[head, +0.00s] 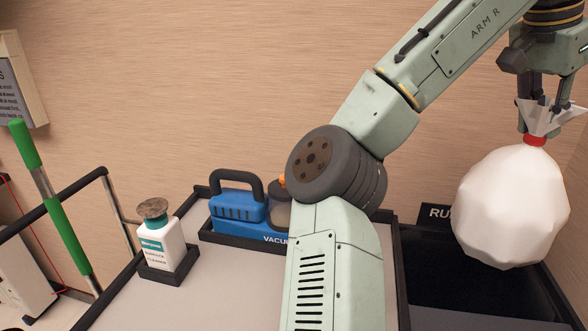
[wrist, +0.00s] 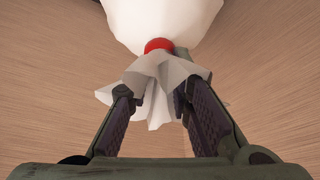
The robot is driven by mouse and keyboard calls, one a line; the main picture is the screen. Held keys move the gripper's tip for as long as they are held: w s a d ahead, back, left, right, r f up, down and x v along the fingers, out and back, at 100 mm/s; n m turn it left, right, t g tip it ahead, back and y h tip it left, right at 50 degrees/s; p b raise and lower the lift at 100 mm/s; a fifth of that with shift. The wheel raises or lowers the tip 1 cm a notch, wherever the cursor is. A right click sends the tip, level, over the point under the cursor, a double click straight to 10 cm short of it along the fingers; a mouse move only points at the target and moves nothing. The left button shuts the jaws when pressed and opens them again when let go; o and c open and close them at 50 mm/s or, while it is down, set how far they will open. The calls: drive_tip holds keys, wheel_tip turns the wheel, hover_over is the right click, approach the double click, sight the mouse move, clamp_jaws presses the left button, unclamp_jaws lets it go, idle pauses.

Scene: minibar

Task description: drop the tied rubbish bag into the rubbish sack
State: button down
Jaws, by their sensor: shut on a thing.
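The tied rubbish bag (head: 511,207) is white and round, with a red tie at its neck. It hangs below my gripper (head: 549,122) at the right of the head view. My gripper is shut on the gathered top of the bag. In the wrist view, the two fingers of my gripper (wrist: 160,105) pinch the white top, with the red tie and the bag (wrist: 165,18) beyond them.
A blue vacuum (head: 237,209) stands in a black tray, partly hidden by my arm. A white cleaner bottle (head: 160,246) sits in a small holder on the grey cart top (head: 205,290). A green-handled pole (head: 50,205) and a dark rail stand at left.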

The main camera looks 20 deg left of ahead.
sight(531, 138)
drive_tip(key=shift+s+f, duration=0.1)
drive_tip(key=shift+f, duration=2.6)
drive_tip(key=c, duration=1.4)
unclamp_jaws()
drive_tip(key=shift+o, duration=0.2)
drive_tip(key=v, duration=1.2)
drive_tip(key=shift+s+f, duration=0.1)
drive_tip(key=shift+s, duration=0.05)
